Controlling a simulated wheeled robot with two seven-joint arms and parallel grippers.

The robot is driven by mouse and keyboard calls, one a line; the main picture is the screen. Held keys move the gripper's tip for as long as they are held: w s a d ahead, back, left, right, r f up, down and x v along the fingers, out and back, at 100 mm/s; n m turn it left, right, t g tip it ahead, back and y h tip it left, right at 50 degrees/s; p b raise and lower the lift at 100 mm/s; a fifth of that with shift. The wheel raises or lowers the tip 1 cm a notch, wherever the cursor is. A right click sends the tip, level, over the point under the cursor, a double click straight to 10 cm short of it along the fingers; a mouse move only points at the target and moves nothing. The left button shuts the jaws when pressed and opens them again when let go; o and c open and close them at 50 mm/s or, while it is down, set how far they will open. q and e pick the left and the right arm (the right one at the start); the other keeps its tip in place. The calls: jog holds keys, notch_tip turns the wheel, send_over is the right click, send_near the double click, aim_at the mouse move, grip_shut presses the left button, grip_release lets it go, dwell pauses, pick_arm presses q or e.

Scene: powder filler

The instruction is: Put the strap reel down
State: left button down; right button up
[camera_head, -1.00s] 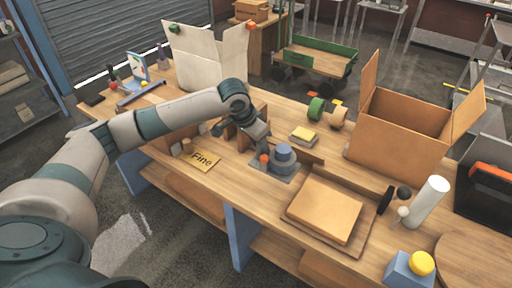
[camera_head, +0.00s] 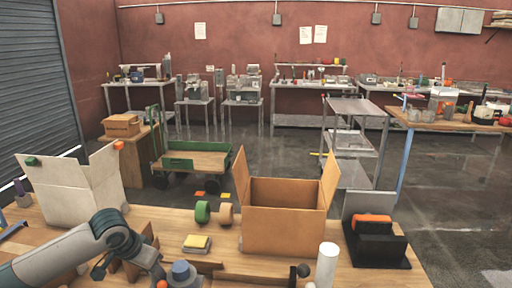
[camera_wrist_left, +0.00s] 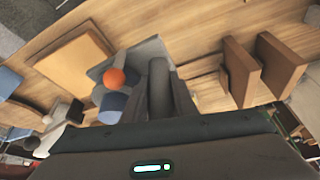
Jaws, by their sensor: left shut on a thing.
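A blue-grey round thing (camera_head: 181,272) with an orange knob (camera_head: 162,284) stands at the near edge in the head view; I take it for the strap reel. In the left wrist view the orange knob (camera_wrist_left: 115,78) and blue round part (camera_wrist_left: 113,104) sit over a grey plate (camera_wrist_left: 146,50). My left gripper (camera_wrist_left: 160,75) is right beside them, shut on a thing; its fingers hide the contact. I cannot tell whether the reel is lifted or on the table. My right gripper is not in view.
An open cardboard box (camera_head: 283,230), a pale open box (camera_head: 70,190), green (camera_head: 203,212) and tan (camera_head: 226,214) rolls and a yellow-topped pad (camera_head: 197,243) stand on the bench. A white cylinder (camera_head: 327,266) and a black holder (camera_head: 376,247) are at the right.

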aim_at(176, 280)
pick_arm(q)
jog(key=shift+n+y, duration=0.4)
jog(key=shift+n, duration=0.3)
jog(key=s+d+r, duration=0.1)
jog(key=d, duration=0.1)
jog(key=s+d+r, duration=0.1)
jog(key=d, duration=0.1)
jog(key=s+d+r+b, duration=0.1)
jog(key=d+r, duration=0.1)
jog(key=shift+s+d, duration=0.2)
jog(key=shift+s, duration=0.2)
jog(key=s+d+r+n, duration=0.2)
jog(key=s+d+r, duration=0.1)
jog(key=s, duration=0.2)
jog(key=shift+s+d+r+y+b, duration=0.2)
jog(key=shift+s+d+y+b, duration=0.05)
jog(key=shift+y+b, duration=0.15)
jog(key=shift+a+r, duration=0.1)
